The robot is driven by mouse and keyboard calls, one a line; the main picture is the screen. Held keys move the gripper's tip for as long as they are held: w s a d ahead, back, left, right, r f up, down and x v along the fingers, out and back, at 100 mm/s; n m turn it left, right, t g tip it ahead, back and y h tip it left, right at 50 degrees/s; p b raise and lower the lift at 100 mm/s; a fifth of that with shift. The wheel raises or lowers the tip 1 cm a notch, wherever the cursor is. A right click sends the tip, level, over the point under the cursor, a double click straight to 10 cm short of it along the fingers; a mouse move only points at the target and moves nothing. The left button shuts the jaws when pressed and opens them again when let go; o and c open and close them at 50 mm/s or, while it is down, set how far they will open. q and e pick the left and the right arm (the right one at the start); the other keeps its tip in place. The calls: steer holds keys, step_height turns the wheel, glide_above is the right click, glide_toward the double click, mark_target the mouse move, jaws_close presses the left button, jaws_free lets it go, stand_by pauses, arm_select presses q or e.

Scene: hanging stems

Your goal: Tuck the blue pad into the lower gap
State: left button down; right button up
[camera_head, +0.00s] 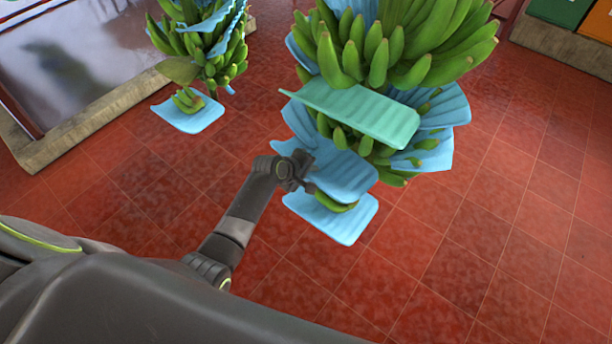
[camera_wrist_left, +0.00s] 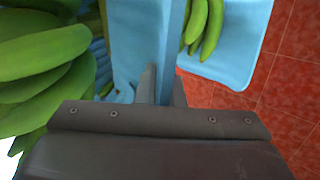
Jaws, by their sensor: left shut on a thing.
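The near banana stem (camera_head: 395,45) hangs with blue pads tucked between its hands of green bananas. My left gripper (camera_head: 303,172) is at the left edge of a ribbed blue pad (camera_head: 347,178) low on this stem. In the left wrist view my fingers (camera_wrist_left: 161,88) are shut on the edge of this blue pad (camera_wrist_left: 172,45), seen nearly edge-on. Another blue pad (camera_head: 330,220) lies below it, with a few bananas (camera_head: 338,204) between them. That lower pad also shows in the left wrist view (camera_wrist_left: 235,50). How deep the held pad sits is hidden. My right gripper is out of view.
A teal pad (camera_head: 355,112) sticks out above the held pad. A second banana stem (camera_head: 200,45) with blue pads hangs at the upper left, near a low-walled basin (camera_head: 90,125). The red tiled floor (camera_head: 480,250) is clear around the stems.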

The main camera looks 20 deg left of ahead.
arm_select(q)
steer(key=shift+w+d+f+b, duration=0.1)
steer(key=shift+w+d+b, duration=0.1)
steer(key=shift+w, duration=0.35)
steer(key=shift+w+d+b, duration=0.2)
steer(key=shift+w, duration=0.35)
steer(key=shift+w+d, duration=0.15)
steer(key=shift+w, duration=0.1)
steer(key=shift+f, duration=0.2)
steer(key=c, duration=1.5)
jaws_free()
steer(key=shift+w, duration=0.1)
steer(key=shift+o, duration=0.2)
steer(key=shift+v, duration=0.75)
steer(key=b+v, duration=0.1)
steer(key=v, duration=1.5)
